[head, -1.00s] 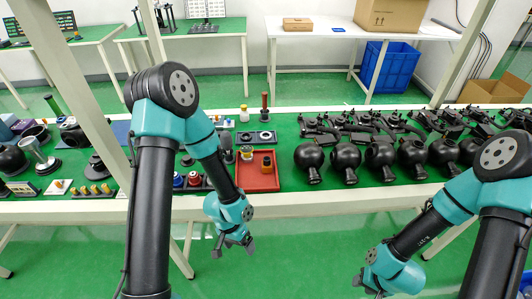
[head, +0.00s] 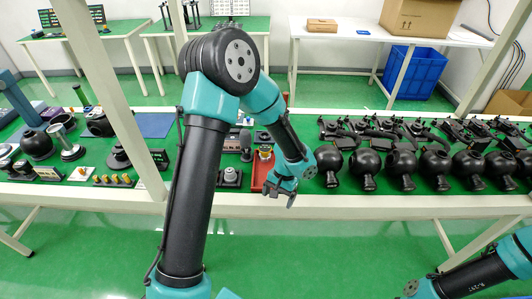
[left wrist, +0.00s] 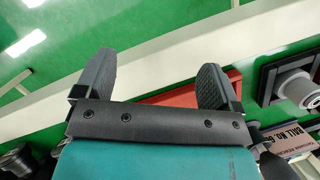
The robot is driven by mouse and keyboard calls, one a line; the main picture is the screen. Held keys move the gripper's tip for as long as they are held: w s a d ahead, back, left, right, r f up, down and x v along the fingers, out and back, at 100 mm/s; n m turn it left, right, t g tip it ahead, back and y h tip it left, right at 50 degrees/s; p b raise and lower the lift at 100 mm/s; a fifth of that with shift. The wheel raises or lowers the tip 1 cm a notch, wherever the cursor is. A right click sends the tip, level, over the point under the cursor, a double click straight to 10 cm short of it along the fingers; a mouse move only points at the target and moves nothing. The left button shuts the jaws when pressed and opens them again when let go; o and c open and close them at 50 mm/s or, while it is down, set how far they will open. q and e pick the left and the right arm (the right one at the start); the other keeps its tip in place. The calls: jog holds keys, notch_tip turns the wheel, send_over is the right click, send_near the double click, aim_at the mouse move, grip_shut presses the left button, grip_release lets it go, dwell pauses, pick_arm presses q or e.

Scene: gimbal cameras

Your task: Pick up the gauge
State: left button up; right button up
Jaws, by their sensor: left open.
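I cannot tell for certain which of the small items on the bench is the gauge. One candidate is the small black upright device (head: 245,139) behind my left forearm, at the back of the red tray. My left gripper (head: 279,199) is open and empty. It hangs at the bench's front edge, just in front of the red tray (head: 257,178). In the left wrist view the two spread fingers (left wrist: 155,80) have the white bench edge and part of the red tray (left wrist: 185,97) beyond them. My right gripper is out of view; only its arm shows at the lower right.
Black spherical housings (head: 363,168) stand in a row right of the tray, with dark brackets behind. A dark fixture with a grey round part (head: 231,175) sits left of the tray. White frame posts (head: 112,95) rise from the bench. The floor in front is clear.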

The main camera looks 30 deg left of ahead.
pick_arm(q)
jog(key=w+a+r+n+t, duration=0.2)
jog(key=w+a+r+n, duration=0.5)
jog(key=w+n, duration=0.45)
notch_tip(320, 180, up, 9)
jog(key=n+t, duration=0.1)
jog(key=n, duration=1)
send_over(265, 148)
jog(key=shift+w+m, duration=0.1)
jog(key=shift+m, duration=0.15)
notch_tip(265, 148, down, 12)
jog(key=shift+f, duration=0.15)
jog(key=shift+f, duration=0.1)
jog(key=shift+f, duration=2.5)
jog(key=c, duration=1)
